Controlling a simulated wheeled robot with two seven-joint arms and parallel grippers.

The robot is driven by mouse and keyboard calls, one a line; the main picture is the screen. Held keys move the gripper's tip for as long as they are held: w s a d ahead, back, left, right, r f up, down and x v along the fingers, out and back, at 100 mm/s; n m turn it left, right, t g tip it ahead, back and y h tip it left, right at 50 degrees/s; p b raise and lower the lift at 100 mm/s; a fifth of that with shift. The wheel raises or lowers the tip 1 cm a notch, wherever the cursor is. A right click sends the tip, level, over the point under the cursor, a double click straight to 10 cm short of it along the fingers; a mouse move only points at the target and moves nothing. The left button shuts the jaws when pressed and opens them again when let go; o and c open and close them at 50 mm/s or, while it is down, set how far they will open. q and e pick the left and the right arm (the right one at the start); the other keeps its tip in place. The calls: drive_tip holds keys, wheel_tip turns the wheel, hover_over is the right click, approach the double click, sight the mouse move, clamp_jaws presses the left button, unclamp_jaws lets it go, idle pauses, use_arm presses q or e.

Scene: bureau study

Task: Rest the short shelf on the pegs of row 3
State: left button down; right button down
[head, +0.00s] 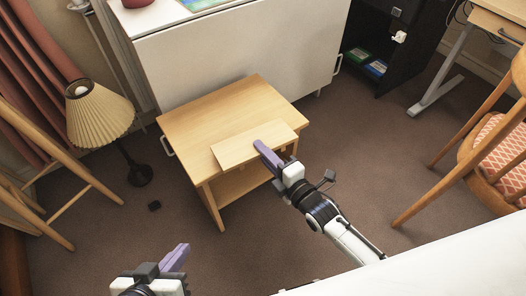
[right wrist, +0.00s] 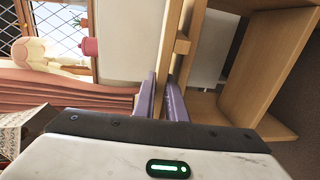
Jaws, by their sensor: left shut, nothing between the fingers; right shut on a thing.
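The short shelf (head: 250,147) is a pale wooden board over the front part of the top of a small wooden table (head: 215,105). My right gripper (head: 266,153) is shut on its front edge. In the right wrist view, the shelf (right wrist: 166,50) shows nearly edge-on between the fingers (right wrist: 163,98). I cannot tell whether the shelf touches the tabletop. My left gripper (head: 175,258) is shut and empty, low at the left, apart from the table. I cannot make out any row of pegs; a black open cabinet (head: 384,84) stands at the back right.
A white cabinet (head: 240,55) stands behind the table. A lamp (head: 98,115) and wooden chair are at the left. Another chair (head: 490,150) and a desk (head: 497,25) are at the right. Brown carpet is clear between the table and the right chair.

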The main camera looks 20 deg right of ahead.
drive_tip(key=shift+s+d+f, duration=0.1)
drive_tip(key=shift+s+f, duration=0.2)
drive_tip(key=shift+f, duration=0.45)
drive_tip(key=shift+r, duration=0.15)
drive_tip(key=shift+r+p, duration=0.8)
drive_tip(key=shift+p, duration=0.15)
drive_tip(key=shift+w+r+p, duration=0.15)
drive_tip(key=shift+r+p, duration=0.75)
drive_tip(key=shift+r, duration=0.3)
